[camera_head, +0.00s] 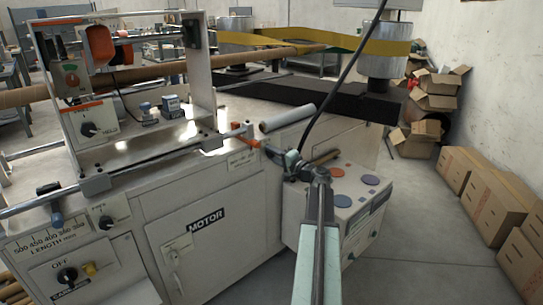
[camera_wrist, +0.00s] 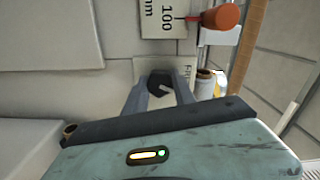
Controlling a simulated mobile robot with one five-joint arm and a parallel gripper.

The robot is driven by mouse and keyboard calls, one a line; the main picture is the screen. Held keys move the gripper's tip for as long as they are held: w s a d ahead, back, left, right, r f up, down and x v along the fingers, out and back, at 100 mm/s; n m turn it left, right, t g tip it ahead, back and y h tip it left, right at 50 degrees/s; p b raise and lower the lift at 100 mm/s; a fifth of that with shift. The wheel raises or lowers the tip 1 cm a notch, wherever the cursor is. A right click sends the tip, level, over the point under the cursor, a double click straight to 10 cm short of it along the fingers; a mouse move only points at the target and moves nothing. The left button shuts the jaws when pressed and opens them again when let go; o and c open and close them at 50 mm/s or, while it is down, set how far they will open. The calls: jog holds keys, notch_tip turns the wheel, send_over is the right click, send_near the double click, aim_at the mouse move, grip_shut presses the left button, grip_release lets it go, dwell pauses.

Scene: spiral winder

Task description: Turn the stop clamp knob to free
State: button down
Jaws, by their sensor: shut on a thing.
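The stop clamp knob (camera_wrist: 159,82) is a dark round knob on a pale plate (camera_wrist: 187,68) in the wrist view. The plate's lettering starts with F and is mostly cut off by my finger. My gripper (camera_wrist: 161,94) has one finger on each side of the knob and is shut on it. The knob's pointer direction is hard to read. In the head view my gripper (camera_head: 279,158) is at the machine's right end, by the orange handle (camera_head: 243,142), and hides the knob.
A 100 mm label (camera_wrist: 165,18) is just above the knob, with the orange handle (camera_wrist: 221,17) beside it. A pale roll (camera_head: 287,118) lies on the machine top. A box with coloured discs (camera_head: 345,201) stands close to my arm. Cardboard boxes (camera_head: 485,190) line the right wall.

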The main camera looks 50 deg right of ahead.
jog(key=shift+r+n, duration=0.1)
jog(key=shift+n, duration=2.1)
jog(key=c, duration=1)
grip_release()
jog(key=shift+c, duration=0.2)
jog(key=s, duration=0.7)
jog(key=shift+s+a, duration=0.3)
jog(key=shift+s, duration=0.05)
